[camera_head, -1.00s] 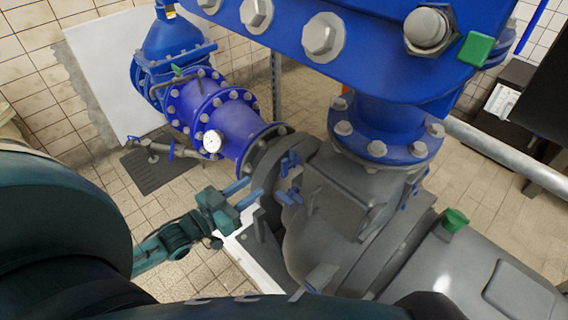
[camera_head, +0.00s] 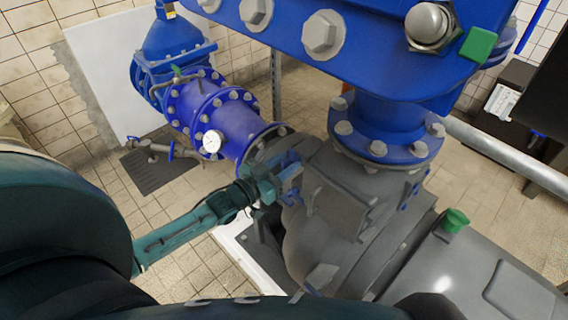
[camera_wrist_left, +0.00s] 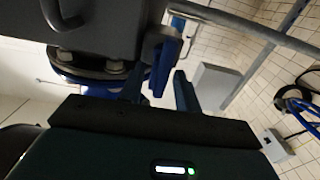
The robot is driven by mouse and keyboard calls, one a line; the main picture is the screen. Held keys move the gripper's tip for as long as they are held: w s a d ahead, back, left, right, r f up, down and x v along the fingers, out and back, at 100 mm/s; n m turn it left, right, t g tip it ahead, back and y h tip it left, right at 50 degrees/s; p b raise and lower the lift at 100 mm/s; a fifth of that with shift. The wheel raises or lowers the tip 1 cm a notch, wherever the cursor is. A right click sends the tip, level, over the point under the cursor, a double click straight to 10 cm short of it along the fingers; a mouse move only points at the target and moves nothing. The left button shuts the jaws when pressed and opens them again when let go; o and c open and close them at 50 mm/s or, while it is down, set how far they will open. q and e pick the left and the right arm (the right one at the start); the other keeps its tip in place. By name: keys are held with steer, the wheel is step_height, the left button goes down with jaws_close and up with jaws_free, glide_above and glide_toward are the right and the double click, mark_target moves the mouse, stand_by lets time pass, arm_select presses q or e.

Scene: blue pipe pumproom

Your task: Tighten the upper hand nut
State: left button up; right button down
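The blue hand nuts sit on the left face of the grey pump housing (camera_head: 330,225). The upper hand nut (camera_head: 289,160) is a small winged piece, and a lower one (camera_head: 291,196) sits just below it. My left gripper (camera_head: 273,183) comes in from the left, right beside these nuts and partly covering the area. In the left wrist view its two fingers (camera_wrist_left: 159,90) stand apart, with a blue hand nut (camera_wrist_left: 164,66) just ahead, between their tips in the picture. I cannot tell whether they touch it. My right gripper is not in view.
A large blue flange body (camera_head: 360,45) overhangs the pump at the top. A green cap (camera_head: 455,220) is at the right. Tiled floor lies open at the left.

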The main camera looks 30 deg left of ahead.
arm_select(q)
steer(key=shift+c, duration=0.3)
jaws_close()
